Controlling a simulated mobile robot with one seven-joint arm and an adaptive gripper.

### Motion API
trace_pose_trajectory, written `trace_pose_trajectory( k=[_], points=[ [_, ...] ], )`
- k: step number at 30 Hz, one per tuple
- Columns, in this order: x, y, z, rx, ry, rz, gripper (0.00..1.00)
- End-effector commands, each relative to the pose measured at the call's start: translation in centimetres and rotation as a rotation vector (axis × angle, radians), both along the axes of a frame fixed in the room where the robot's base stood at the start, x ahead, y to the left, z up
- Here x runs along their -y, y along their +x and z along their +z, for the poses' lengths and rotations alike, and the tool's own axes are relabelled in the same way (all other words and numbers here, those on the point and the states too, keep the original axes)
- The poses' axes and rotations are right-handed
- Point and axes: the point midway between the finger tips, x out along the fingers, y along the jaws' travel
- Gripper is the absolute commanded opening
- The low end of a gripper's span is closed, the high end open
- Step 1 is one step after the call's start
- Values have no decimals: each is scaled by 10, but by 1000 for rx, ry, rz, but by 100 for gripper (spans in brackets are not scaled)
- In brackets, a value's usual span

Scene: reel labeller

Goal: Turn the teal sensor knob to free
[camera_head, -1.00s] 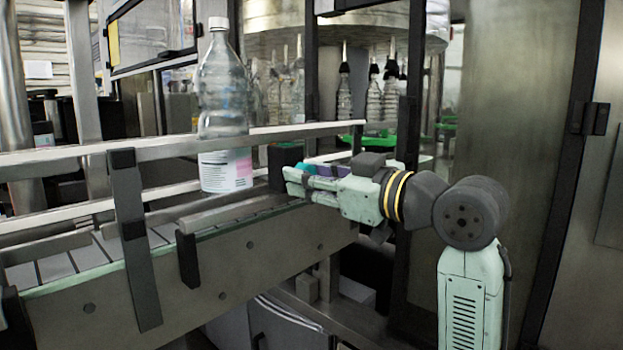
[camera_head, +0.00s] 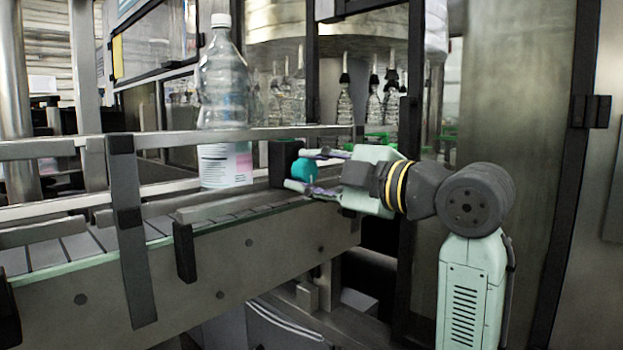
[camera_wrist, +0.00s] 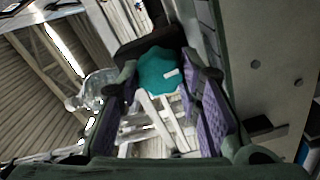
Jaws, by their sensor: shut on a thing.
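The teal sensor knob (camera_head: 305,170) sits on the right side of a black sensor box (camera_head: 279,163) beside the conveyor. My gripper (camera_head: 302,172) is shut on the knob, one finger above it and one below in the head view. In the wrist view the scalloped knob (camera_wrist: 158,70) lies between the purple-padded fingertips. A short white mark on its face points toward the right finger. The fingertips hide the knob's sides. No "free" label can be read.
A clear bottle with a label (camera_head: 222,95) stands on the conveyor (camera_head: 75,248) left of the sensor box. A guide rail (camera_head: 180,140) runs along the conveyor, held by a dark bracket (camera_head: 128,225). Several bottles stand in the machine behind.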

Motion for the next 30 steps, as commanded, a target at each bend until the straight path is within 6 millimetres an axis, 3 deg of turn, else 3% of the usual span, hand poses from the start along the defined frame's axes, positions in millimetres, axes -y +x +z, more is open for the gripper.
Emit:
trace_pose_trajectory(
  k=[30],
  points=[
    [0, 0, -4, 683, -683, 0, 4]
  ],
)
